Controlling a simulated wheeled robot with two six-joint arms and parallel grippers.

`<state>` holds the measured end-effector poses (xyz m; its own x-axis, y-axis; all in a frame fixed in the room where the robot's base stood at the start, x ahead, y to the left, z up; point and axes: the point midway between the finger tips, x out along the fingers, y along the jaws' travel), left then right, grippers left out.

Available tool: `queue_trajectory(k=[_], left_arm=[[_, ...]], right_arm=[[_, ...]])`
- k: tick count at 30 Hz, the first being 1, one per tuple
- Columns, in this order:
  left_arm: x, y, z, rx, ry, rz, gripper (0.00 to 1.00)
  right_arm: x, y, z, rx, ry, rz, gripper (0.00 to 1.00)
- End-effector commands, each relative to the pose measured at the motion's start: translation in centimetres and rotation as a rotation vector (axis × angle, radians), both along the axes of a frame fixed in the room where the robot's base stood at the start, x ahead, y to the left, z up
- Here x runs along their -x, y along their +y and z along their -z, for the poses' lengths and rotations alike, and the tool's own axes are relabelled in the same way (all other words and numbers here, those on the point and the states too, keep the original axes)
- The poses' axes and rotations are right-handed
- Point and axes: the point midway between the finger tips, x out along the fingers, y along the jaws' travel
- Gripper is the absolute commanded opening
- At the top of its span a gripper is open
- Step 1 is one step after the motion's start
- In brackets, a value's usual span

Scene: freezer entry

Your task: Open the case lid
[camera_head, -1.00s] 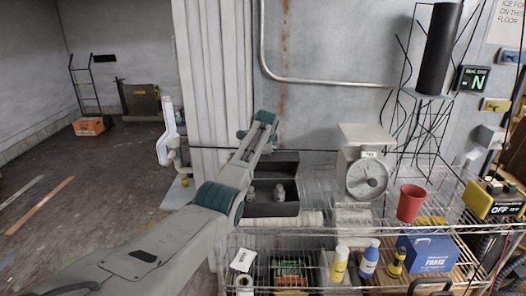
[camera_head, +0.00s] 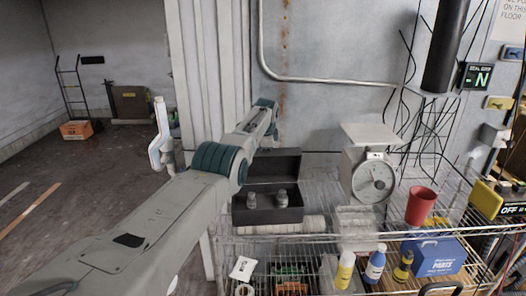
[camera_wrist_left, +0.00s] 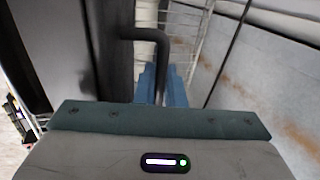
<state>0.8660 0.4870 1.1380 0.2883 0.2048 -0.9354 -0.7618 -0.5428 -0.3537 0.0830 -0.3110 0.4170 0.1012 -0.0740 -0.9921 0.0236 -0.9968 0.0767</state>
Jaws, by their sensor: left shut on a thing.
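The dark case (camera_head: 268,216) stands on the wire shelf with its lid (camera_head: 283,164) raised at the back. Two small grey items (camera_head: 281,198) show inside its open base. My left arm reaches across in front of the wall to just above the lid. In the head view my left gripper is hidden behind its own wrist. In the left wrist view my left gripper's blue fingers (camera_wrist_left: 161,88) are shut at the lower end of a dark bent handle (camera_wrist_left: 140,50), beside a dark panel (camera_wrist_left: 108,45). My right gripper is not in view.
A dial scale (camera_head: 372,175) and a red cup (camera_head: 420,205) stand right of the case. Below are bottles (camera_head: 345,270) and a blue box (camera_head: 437,257). The ribbed wall panel (camera_head: 207,80) is close to my left arm. Open floor lies at left.

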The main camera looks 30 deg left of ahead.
Motion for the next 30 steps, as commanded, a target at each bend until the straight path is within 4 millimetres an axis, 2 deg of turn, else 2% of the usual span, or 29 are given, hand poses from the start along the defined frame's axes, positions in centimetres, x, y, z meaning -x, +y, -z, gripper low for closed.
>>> queue_trajectory(k=[13,14,15,16,30], left_arm=[[0.11,-0.02,0.24,0.001,0.007,-0.001,0.0],[0.11,-0.02,0.24,0.001,0.007,-0.001,0.15],[0.11,-0.02,0.24,0.001,0.007,-0.001,0.23],[0.1,-0.01,0.24,0.001,0.007,-0.001,0.26],[0.12,-0.09,-0.65,0.001,0.002,-0.001,0.26]], right_arm=[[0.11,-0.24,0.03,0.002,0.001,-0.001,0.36],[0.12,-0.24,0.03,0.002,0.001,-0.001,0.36],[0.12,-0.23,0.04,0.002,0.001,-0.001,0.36],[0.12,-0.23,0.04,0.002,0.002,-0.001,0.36],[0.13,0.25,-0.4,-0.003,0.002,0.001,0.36]])
